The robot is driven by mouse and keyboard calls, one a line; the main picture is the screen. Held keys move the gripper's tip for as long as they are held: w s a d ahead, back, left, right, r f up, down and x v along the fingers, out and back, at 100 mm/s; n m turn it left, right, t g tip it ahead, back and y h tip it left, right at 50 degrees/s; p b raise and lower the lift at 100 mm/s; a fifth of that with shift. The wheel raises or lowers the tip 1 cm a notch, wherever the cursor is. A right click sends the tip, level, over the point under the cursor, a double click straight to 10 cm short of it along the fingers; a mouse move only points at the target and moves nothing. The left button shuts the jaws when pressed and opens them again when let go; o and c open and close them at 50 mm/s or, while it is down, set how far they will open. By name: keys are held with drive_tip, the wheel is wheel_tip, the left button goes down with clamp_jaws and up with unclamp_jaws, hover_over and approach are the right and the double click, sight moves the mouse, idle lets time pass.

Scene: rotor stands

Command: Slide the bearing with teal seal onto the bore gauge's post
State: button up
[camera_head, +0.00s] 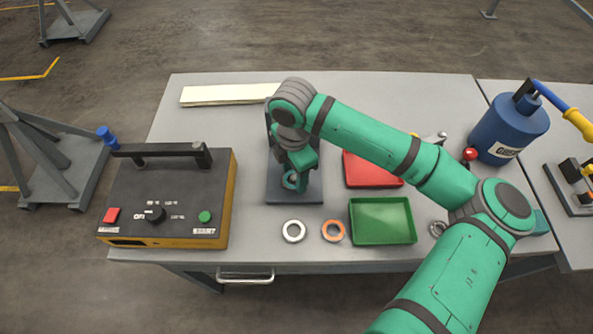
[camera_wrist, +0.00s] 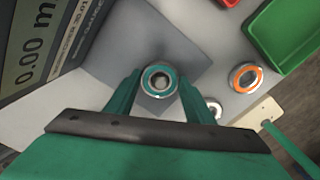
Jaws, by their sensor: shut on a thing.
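The bearing with teal seal (camera_wrist: 147,82) is held between the two fingers of my gripper (camera_wrist: 160,100), its ring facing the wrist camera. In the head view the bearing (camera_head: 291,181) shows at the tips of my gripper (camera_head: 293,178), over the bore gauge's dark base plate (camera_head: 308,196). The gauge's display (camera_wrist: 38,45) reads 0.00 at the left of the wrist view; my arm hides most of the gauge in the head view. A pale round shape shows inside the bearing's bore; I cannot tell whether the post is inside it.
A pale-sealed bearing (camera_head: 293,221) and an orange-sealed bearing (camera_head: 333,222) lie in front of the gauge. A green tray (camera_head: 382,241) and red tray (camera_head: 372,184) are to the right. A tester box (camera_head: 170,195) stands left, a blue canister (camera_head: 508,130) right.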

drive_tip(key=shift+d+f, duration=0.1)
drive_tip(key=shift+d, duration=0.05)
drive_tip(key=o, duration=1.6)
drive_tip(key=shift+c, duration=0.2)
drive_tip(key=shift+w, duration=0.1)
